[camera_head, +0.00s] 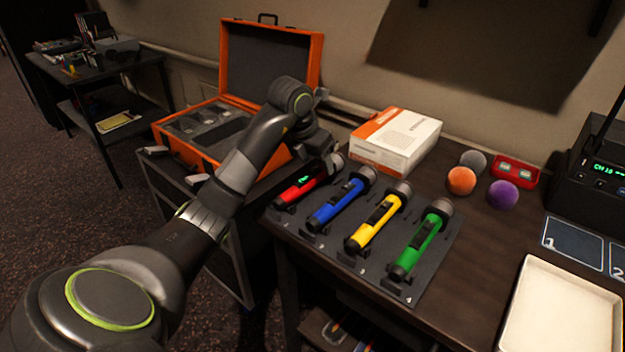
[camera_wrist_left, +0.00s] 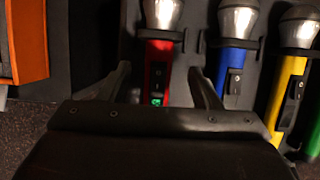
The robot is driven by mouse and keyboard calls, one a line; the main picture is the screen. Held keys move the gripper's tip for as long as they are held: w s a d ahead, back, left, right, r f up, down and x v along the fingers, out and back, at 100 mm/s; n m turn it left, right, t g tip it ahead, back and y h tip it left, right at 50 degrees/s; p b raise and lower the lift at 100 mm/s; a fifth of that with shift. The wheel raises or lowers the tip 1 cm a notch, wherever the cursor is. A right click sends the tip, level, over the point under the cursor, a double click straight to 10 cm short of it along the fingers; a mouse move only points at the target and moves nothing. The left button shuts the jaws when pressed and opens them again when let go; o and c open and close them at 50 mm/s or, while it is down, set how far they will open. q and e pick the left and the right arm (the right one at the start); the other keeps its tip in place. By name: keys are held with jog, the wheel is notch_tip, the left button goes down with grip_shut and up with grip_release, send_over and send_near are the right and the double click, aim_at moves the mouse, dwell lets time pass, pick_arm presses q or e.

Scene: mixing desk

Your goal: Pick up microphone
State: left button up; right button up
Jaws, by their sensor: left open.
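Several microphones lie in a row on a dark numbered rack (camera_head: 335,253) on the desk: a red one (camera_head: 298,188), a blue one (camera_head: 335,207), a yellow one (camera_head: 374,224) and a green one (camera_head: 417,248). My left gripper (camera_head: 330,163) is open above the head end of the red microphone, which it partly hides. In the left wrist view the red microphone (camera_wrist_left: 158,70) lies between the two open fingers of my left gripper (camera_wrist_left: 160,85), its small display lit green. The blue microphone (camera_wrist_left: 230,68) is just outside the right finger. My right gripper does not show.
An open orange case (camera_head: 222,110) stands behind my left arm. A white and orange box (camera_head: 397,138) and foam balls, orange (camera_head: 461,181), purple (camera_head: 503,195) and grey (camera_head: 473,160), are behind the rack. A white tray (camera_head: 562,318) lies at the right.

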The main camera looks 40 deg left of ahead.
aim_at(319, 168)
pick_arm(q)
jog(key=x, duration=0.4)
jog(key=shift+f, duration=0.1)
grip_shut()
